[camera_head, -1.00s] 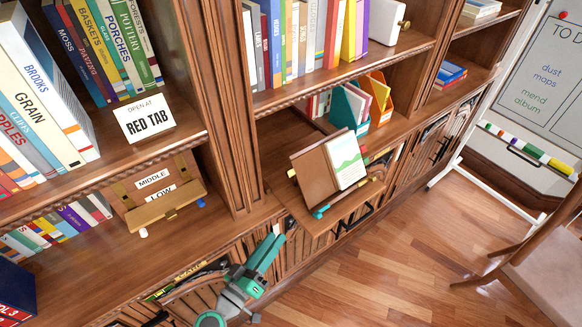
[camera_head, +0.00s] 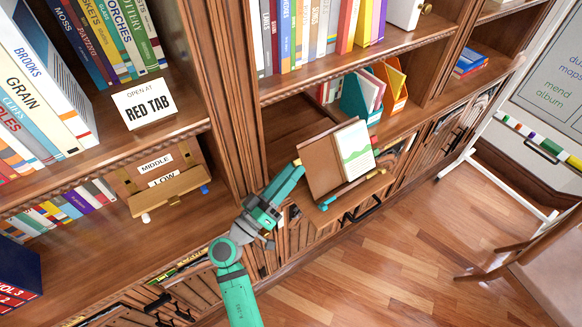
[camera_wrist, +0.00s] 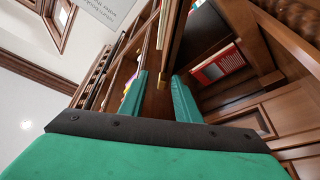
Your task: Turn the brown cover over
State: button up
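The brown cover (camera_head: 322,168) is the left board of an open book on a small stand on the low shelf. It leans tilted beside the white page (camera_head: 354,150) with a green drawing. A brown board edge (camera_wrist: 176,40), which looks like the cover, lies ahead between the fingertips. I cannot tell whether either finger touches it.
Teal and orange file holders (camera_head: 361,96) stand behind the book. A "RED TAB" card (camera_head: 145,103) stands on the left shelf, above a "MIDDLE/LOW" wooden holder (camera_head: 165,185). Open wooden floor (camera_head: 370,270) lies at the front right, with a chair (camera_head: 530,260).

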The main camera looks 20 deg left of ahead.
jog(key=shift+w+a+r, duration=0.15)
jog(key=shift+w+r, duration=0.15)
jog(key=shift+w, duration=0.45)
